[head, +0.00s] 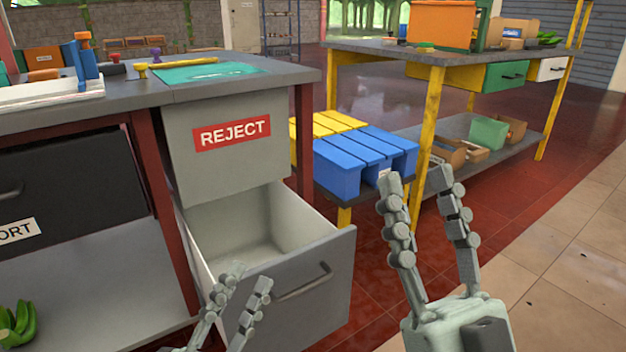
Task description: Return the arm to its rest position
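My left gripper (246,288) is low in the head view, in front of the open reject drawer (310,280). Its two fingers are apart with nothing between them. My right gripper (412,180) stands upright to the right of the drawer, over the red floor. Its two fingers are spread apart and hold nothing. Most of the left gripper's base is cut off by the bottom edge. No hanging stems show in this view.
The drawer is pulled out below the red REJECT sign (232,133) and looks empty inside. A workbench (190,92) is at the left. A yellow-legged table (375,52) with blue bins (338,165) below stands behind. Green bananas (17,325) lie on the lower left shelf.

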